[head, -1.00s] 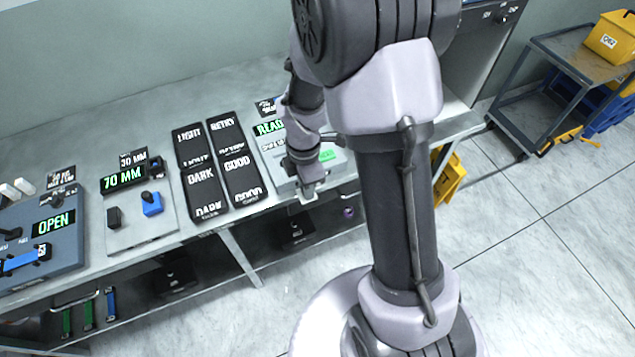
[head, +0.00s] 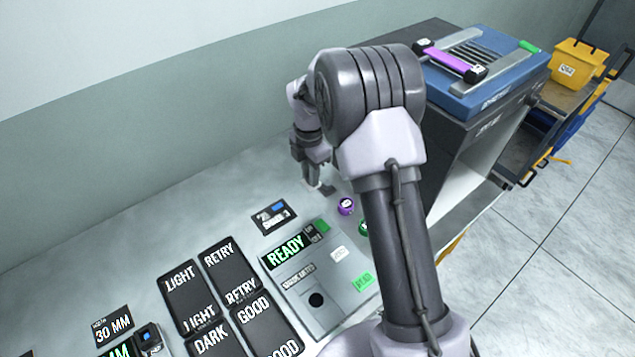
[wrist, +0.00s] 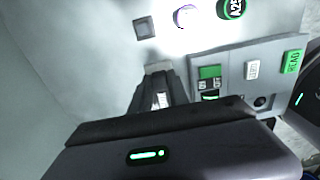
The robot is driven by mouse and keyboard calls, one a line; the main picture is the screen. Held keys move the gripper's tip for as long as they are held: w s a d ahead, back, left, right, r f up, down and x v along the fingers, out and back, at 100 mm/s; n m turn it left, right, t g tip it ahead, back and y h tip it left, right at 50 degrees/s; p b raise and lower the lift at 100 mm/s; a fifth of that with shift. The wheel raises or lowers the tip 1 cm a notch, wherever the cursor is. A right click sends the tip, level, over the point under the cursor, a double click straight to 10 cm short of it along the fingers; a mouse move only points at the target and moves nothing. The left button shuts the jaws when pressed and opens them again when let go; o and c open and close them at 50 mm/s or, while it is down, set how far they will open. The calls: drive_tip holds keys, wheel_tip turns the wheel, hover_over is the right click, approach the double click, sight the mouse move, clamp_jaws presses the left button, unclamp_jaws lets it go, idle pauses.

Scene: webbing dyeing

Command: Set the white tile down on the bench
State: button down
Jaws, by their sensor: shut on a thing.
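My gripper (head: 314,181) is over the bench (head: 185,235) near its back wall, pointing down, behind the grey READY reader. Its jaws are shut on a small pale piece, which looks like the white tile (wrist: 158,69); in the wrist view my gripper (wrist: 158,80) shows it at the fingertips. Most of the tile is hidden by the fingers. A small dark square (head: 328,191) lies on the bench just beside the fingertips, and it also shows in the wrist view (wrist: 144,27). I cannot tell whether the tile touches the bench.
A purple-rimmed round piece (head: 346,206) and a green one (head: 363,228) stand to the right. The READY reader (head: 335,303) and black cards (head: 181,286) are in front. A dark cabinet (head: 440,135) bears a blue machine (head: 478,95). Bench to the left is clear.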

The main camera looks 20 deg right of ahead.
drive_tip(key=shift+w+f, duration=0.2)
drive_tip(key=shift+w, duration=0.1)
drive_tip(key=f+b, duration=0.1)
drive_tip(key=f, duration=0.4)
drive_tip(key=f+b, duration=0.2)
drive_tip(key=f, duration=0.2)
drive_tip(key=shift+s+d+f, duration=0.1)
drive_tip(key=shift+s+f, duration=0.1)
drive_tip(key=shift+f, duration=0.15)
drive_tip(key=shift+r, duration=0.15)
drive_tip(key=c, duration=1.3)
unclamp_jaws()
drive_tip(key=shift+o, duration=0.2)
